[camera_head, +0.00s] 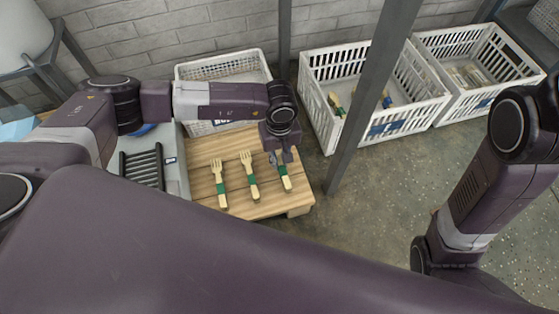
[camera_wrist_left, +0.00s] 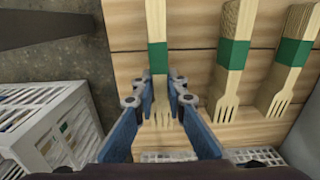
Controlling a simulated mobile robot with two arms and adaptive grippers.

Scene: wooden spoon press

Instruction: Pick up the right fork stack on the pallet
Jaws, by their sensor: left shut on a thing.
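Three wooden fork stacks with green bands lie on the wooden pallet (camera_head: 265,208). The right fork stack (camera_head: 286,184) has its upper part hidden under my left gripper (camera_head: 280,158) in the head view. In the left wrist view, the right fork stack (camera_wrist_left: 157,55) is the leftmost one. The fingers of my left gripper (camera_wrist_left: 160,88) are shut on its two sides, just past the green band toward the tines. The stack appears to be at pallet level; I cannot tell whether it touches the boards. My right gripper is out of view.
The middle fork stack (camera_head: 249,175) and left fork stack (camera_head: 218,184) lie beside it. A white basket (camera_head: 225,67) stands behind the pallet. White crates (camera_head: 398,118) stand to the right, behind a grey post (camera_head: 372,95). A black rack (camera_head: 142,165) is at left.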

